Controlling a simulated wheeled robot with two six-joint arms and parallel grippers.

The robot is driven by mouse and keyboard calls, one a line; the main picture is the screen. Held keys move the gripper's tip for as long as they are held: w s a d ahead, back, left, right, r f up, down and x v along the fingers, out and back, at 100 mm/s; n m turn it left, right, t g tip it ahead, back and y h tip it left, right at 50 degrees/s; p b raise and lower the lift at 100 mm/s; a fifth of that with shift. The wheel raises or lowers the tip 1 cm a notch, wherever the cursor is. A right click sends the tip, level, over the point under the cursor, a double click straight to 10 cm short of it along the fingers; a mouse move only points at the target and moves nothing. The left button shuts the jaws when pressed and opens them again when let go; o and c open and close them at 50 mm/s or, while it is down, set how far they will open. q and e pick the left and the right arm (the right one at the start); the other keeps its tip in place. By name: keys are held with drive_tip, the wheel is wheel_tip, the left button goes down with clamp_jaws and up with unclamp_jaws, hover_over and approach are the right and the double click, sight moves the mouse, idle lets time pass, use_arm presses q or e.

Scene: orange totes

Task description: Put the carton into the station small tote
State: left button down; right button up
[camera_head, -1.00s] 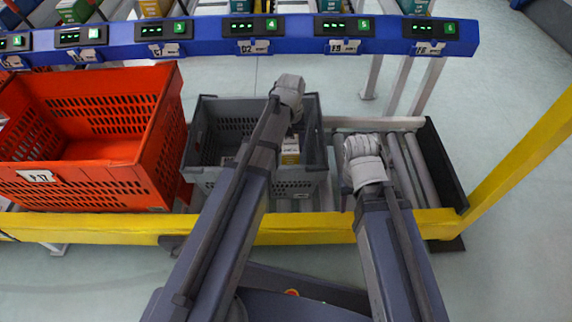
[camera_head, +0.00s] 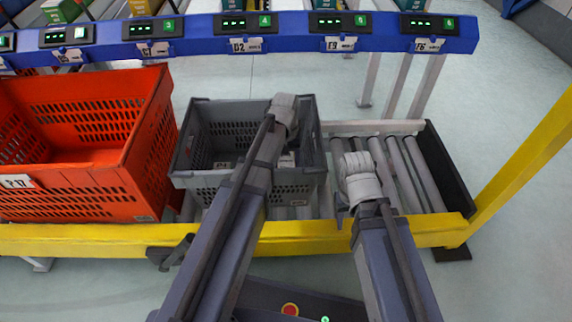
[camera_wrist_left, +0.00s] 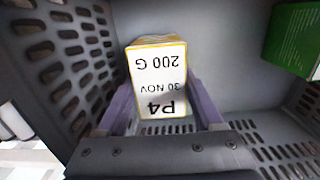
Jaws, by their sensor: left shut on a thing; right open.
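The carton (camera_wrist_left: 160,85) is white with yellow edges and dark print, upside down in the left wrist view. It stands between the two fingers of my left gripper (camera_wrist_left: 162,110), which is shut on it. Behind it are the grey walls of the small tote (camera_wrist_left: 235,75). In the head view my left arm reaches over this grey tote (camera_head: 225,182), and my wrist hides most of the carton (camera_head: 288,159). My right gripper (camera_head: 345,212) is open over the rollers, right of the grey tote; its fingers barely show.
A green box (camera_wrist_left: 295,38) is at the right in the left wrist view. A large orange tote (camera_head: 85,180) stands left of the grey tote. A blue rail (camera_head: 300,46) with numbered displays crosses behind. A yellow beam (camera_head: 300,232) runs in front. Bare rollers (camera_head: 410,175) lie to the right.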

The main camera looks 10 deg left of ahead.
use_arm(q)
drive_tip(key=shift+f, duration=0.1)
use_arm(e)
drive_tip(key=shift+f, duration=0.1)
use_arm(q)
drive_tip(key=shift+f+b, duration=0.3)
drive_tip(key=shift+b, duration=0.1)
use_arm(e)
drive_tip(key=shift+f, duration=0.3)
use_arm(q)
drive_tip(key=shift+c, duration=0.2)
unclamp_jaws()
drive_tip(key=shift+r, duration=0.2)
use_arm(e)
drive_tip(key=shift+r, duration=0.2)
use_arm(q)
wheel_tip(320, 180, up, 12)
drive_tip(key=p, duration=1.2)
drive_tip(key=shift+w+r+p, duration=0.2)
drive_tip(key=shift+w+p, duration=0.05)
drive_tip(key=shift+p, duration=0.15)
use_arm(e)
wheel_tip(320, 180, up, 12)
drive_tip(key=shift+r, duration=0.2)
drive_tip(key=shift+d, duration=0.1)
